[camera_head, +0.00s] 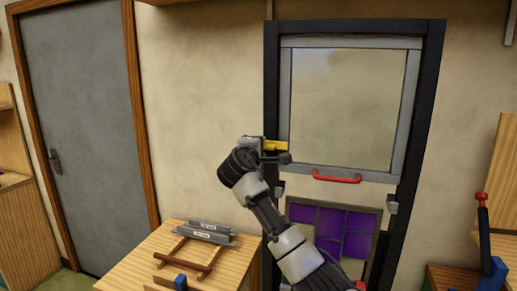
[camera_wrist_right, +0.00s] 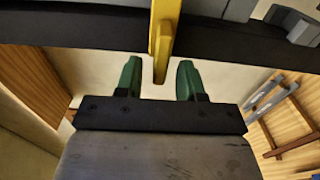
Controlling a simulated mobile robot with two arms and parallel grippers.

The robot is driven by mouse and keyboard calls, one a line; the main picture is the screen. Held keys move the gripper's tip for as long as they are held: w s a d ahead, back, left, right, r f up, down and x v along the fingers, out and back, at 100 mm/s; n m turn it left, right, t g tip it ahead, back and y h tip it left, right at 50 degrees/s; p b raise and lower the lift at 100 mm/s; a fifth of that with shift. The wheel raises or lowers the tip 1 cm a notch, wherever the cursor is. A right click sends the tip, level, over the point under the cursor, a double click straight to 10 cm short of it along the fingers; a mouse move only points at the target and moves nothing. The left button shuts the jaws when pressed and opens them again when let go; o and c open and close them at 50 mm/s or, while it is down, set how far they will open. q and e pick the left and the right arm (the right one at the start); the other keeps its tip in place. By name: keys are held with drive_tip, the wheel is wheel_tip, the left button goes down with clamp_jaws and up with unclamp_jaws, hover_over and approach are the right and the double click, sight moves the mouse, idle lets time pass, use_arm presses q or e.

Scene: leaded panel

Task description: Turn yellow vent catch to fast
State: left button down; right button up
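The yellow vent catch (camera_head: 275,146) is on the left side of the window frame, its bar lying about level in the head view. In the right wrist view the yellow catch (camera_wrist_right: 163,40) reaches down between the green fingertips of my right gripper (camera_wrist_right: 159,78). The fingers are open, with a gap on each side of the bar's end. In the head view my right gripper (camera_head: 280,157) is at the catch and partly covers its mount. My left gripper is in neither view.
The pane with a grey frame (camera_head: 400,105) has a red handle (camera_head: 337,179) at its bottom. A purple leaded panel (camera_head: 331,221) stands below it. A wooden table (camera_head: 235,262) with grey bars (camera_head: 210,231) is at lower left. A grey door (camera_head: 80,130) is further left.

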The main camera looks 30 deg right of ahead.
drive_tip(key=shift+s, duration=0.1)
drive_tip(key=b+v, duration=0.5)
drive_tip(key=v, duration=0.5)
drive_tip(key=shift+s+a, duration=0.15)
drive_tip(key=shift+a, duration=0.15)
